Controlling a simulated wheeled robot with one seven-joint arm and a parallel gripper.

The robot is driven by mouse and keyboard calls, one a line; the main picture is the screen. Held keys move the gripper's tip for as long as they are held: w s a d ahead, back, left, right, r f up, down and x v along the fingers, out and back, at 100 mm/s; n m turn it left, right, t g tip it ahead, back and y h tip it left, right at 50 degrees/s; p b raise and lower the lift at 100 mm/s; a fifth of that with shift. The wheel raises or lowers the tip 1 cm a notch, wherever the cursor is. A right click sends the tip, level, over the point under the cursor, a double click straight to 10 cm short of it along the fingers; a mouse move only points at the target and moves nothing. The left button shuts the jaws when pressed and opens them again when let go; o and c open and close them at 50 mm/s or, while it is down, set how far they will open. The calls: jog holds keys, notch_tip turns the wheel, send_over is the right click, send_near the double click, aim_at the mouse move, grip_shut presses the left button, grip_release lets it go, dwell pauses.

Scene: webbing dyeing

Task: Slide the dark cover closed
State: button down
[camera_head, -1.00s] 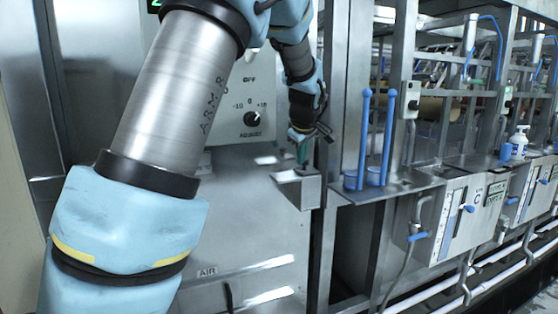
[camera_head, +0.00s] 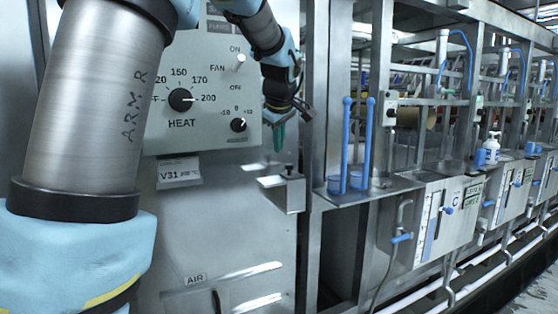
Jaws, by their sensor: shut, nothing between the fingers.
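My gripper (camera_head: 280,136) is at the end of my arm, in front of the steel machine cabinet. Its teal fingers point down and are shut and empty. They are above and slightly left of a small metal box (camera_head: 288,197) fixed to the cabinet front, with a visible space between. The box has a dark knob (camera_head: 289,169) at its top. I cannot make out a dark cover for certain, nor whether one is open or closed. My upper arm hides the left part of the cabinet.
The control panel (camera_head: 215,95) with HEAT and FAN dials is close behind my arm. Right of the box, two blue upright handles (camera_head: 358,140) stand on a metal ledge (camera_head: 385,188). Several steel dye units with a white bottle (camera_head: 492,146) run away to the right.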

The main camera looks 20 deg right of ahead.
jog(key=shift+v, duration=1.25)
jog(key=s+a+f+m+g+y, duration=0.1)
jog(key=s+a+f+m+g, duration=0.15)
jog(key=s+a+f, duration=0.5)
jog(key=s+a+f+m+g, duration=0.1)
jog(key=s+a+f+m, duration=0.15)
jog(key=a+f, duration=0.9)
jog(key=s+a+f+m+g, duration=0.1)
jog(key=s+a+f+m, duration=0.1)
jog(key=s+a+f, duration=0.3)
jog(key=s+a, duration=0.1)
jog(key=s, duration=0.3)
jog(key=shift+a+f+m+g, duration=0.35)
jog(key=shift+a+f+m, duration=0.05)
